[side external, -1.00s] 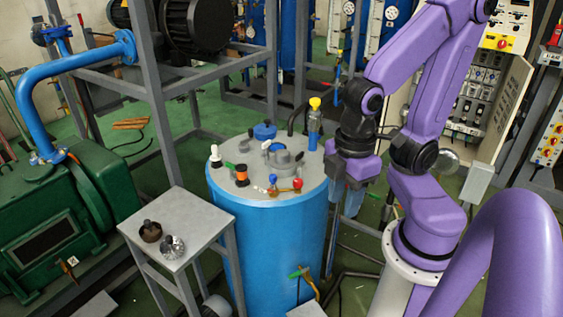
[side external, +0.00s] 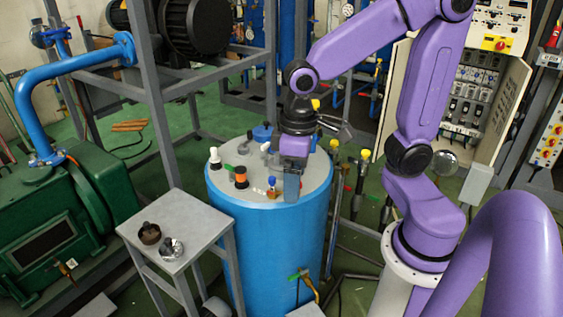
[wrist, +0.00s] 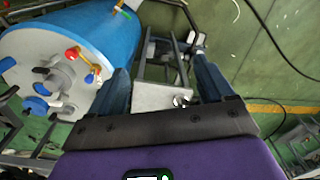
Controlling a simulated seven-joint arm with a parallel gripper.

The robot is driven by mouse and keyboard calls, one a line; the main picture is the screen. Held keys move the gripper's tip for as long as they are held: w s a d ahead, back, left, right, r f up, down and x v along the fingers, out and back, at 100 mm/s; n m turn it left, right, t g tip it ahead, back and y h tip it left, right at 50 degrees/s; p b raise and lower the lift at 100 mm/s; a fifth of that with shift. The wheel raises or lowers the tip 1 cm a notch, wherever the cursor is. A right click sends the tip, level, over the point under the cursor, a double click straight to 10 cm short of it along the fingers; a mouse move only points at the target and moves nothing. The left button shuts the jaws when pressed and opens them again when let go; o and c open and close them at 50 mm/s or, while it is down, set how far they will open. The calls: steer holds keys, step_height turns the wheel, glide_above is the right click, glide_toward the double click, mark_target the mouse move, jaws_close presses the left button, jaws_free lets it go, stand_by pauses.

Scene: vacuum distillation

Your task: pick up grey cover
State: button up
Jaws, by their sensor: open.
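Two small parts sit on the grey stand (side external: 190,226): a dark brown one (side external: 149,233) and a silver-grey one (side external: 171,249), the likelier grey cover. The silver-grey part also shows in the wrist view (wrist: 182,100), on the stand between my fingers but well beyond them. My gripper (side external: 292,190) is open and empty, pointing down over the front right rim of the blue tank (side external: 265,245), to the right of the stand and higher than it. A grey fitting on the tank lid shows in the wrist view (wrist: 55,78); my wrist largely hides it in the side view.
The tank lid carries an orange-and-black valve (side external: 240,177), a white-topped valve (side external: 215,157) and other fittings close to my gripper. A green machine (side external: 60,225) stands left of the stand. A grey frame post (side external: 160,100) rises behind it. Most of the stand top is bare.

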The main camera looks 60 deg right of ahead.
steer(key=w+d+m, duration=0.5)
steer(key=w+m, duration=0.2)
steer(key=w, duration=0.2)
steer(key=w+d+m, duration=0.6)
steer(key=w+m, duration=0.1)
steer(key=w, duration=0.2)
steer(key=w+d+f+m, duration=0.1)
steer(key=w+d+m, duration=0.1)
steer(key=d+m, duration=0.55)
steer(key=w+d+f+m, duration=0.1)
steer(key=w+d+m, duration=0.25)
steer(key=d, duration=0.65)
steer(key=shift+m, duration=0.3)
steer(key=f, duration=1.1)
steer(key=shift+s+d+f, duration=0.2)
steer(key=shift+s+d, duration=0.05)
steer(key=shift+s, duration=0.05)
steer(key=shift+s+d+f, duration=0.1)
steer(key=shift+s+f, duration=0.05)
steer(key=shift+f, duration=2.5)
steer(key=c, duration=1.3)
